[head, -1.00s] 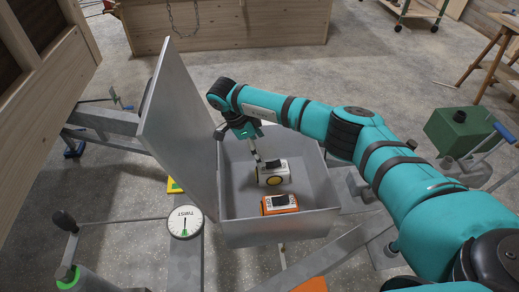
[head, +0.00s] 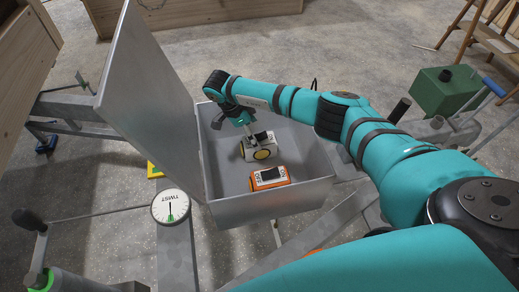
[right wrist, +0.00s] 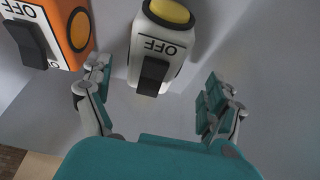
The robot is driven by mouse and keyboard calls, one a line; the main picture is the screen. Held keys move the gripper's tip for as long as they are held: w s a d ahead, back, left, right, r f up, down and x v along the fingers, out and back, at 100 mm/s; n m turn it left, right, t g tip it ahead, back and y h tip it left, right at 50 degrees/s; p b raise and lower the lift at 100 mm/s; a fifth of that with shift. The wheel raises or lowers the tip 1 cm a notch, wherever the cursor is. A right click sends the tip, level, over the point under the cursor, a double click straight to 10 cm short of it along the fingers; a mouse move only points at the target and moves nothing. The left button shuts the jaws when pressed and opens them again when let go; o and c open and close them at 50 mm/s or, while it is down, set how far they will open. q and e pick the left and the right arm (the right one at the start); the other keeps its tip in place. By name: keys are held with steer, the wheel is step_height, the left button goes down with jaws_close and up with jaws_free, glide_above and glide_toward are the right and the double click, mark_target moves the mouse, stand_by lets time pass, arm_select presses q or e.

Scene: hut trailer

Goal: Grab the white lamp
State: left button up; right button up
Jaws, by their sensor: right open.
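The white lamp (head: 262,142) is a small white box with a round yellow lens and a black switch. It stands inside the open grey metal box, behind an orange lamp. In the right wrist view the white lamp (right wrist: 160,48) shows its black switch and the word OFF. My right gripper (head: 249,131) reaches down into the box at the white lamp. In the right wrist view its fingers (right wrist: 157,84) are spread wide, one to either side of the lamp's near end, with gaps showing. Contact with the lamp is not visible. My left gripper is out of view.
The orange lamp (head: 268,179) stands close by, near the box's front wall and near the left finger in the wrist view. The grey metal box (head: 275,207) has walls all round and a raised lid (head: 150,85) on the left. A TWIST dial (head: 171,207) sits outside.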

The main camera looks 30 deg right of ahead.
mark_target(260, 142)
steer(key=shift+s+d+f, duration=0.2)
steer(key=shift+f, duration=0.25)
steer(key=b+x, duration=0.1)
steer(key=x, duration=0.3)
steer(key=shift+s+a+b, duration=0.1)
steer(key=shift+s+b, duration=0.1)
steer(key=shift+b, duration=0.1)
steer(key=shift+f, duration=0.15)
steer(key=shift+c, duration=0.8)
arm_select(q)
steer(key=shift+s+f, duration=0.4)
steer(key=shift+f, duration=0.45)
arm_select(e)
steer(key=c, duration=1.3)
